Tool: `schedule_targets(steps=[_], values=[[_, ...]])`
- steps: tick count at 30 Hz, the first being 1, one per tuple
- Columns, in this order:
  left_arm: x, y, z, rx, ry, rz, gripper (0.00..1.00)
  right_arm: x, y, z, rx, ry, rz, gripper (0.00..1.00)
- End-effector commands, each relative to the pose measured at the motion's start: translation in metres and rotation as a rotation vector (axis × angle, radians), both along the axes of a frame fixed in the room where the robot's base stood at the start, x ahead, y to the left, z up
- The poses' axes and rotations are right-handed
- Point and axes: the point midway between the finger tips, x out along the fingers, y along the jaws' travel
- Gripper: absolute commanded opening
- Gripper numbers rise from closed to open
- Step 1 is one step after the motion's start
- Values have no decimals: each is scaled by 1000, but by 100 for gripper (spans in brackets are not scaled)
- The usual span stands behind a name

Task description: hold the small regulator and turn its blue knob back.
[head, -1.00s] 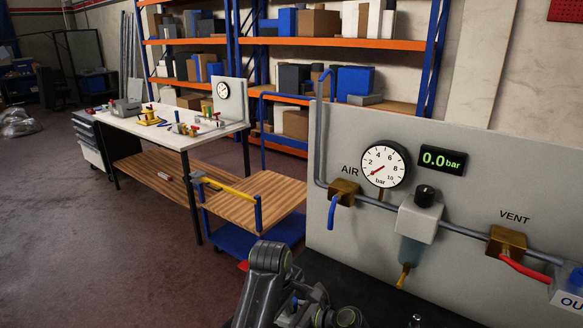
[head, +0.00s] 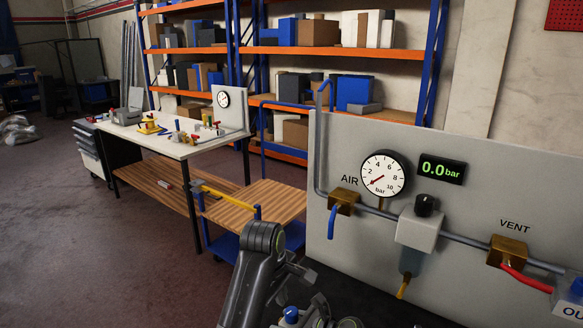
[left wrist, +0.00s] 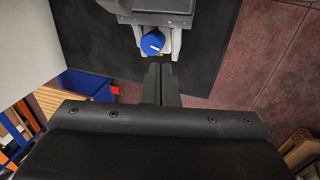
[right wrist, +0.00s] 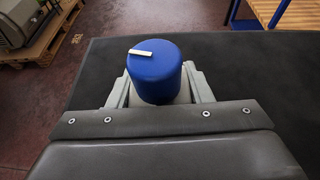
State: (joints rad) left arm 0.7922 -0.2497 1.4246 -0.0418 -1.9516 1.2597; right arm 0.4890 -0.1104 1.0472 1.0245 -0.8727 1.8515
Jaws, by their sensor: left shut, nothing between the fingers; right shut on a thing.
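The small regulator's blue knob (right wrist: 155,75), a round cap with a pale mark on top, stands upright in the right wrist view. The fingers of my right gripper (right wrist: 155,100) are on both sides of the pale body below it, shut on the regulator; the knob hides most of the body. In the left wrist view, the blue knob (left wrist: 152,43) is just beyond the tips of my left gripper (left wrist: 161,68), which is shut and empty, with a small gap visible. In the head view, the blue knob (head: 290,314) is low at the bottom edge, beside my arm.
A grey panel (head: 340,270) with gauge, display and pipes stands at the right. A dark mat (right wrist: 255,75) lies below my grippers.

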Motion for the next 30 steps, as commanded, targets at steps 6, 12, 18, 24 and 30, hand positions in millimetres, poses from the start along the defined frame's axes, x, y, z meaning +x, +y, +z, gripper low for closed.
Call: schedule_targets(steps=[6, 12, 18, 24, 30], values=[[1, 2, -12, 0, 3, 0, 0, 0, 0, 0, 0, 0, 0, 16], [1, 2, -38, -1, 3, 0, 0, 0, 0, 0, 0, 0, 0, 16], [1, 2, -59, 0, 1, 0, 0, 0, 0, 0, 0, 0, 0, 16], [2, 2, -68, 0, 0, -1, 0, 0, 0, 0, 1, -1, 0, 16], [2, 2, -69, 0, 0, -1, 0, 0, 0, 0, 1, -1, 0, 16]])
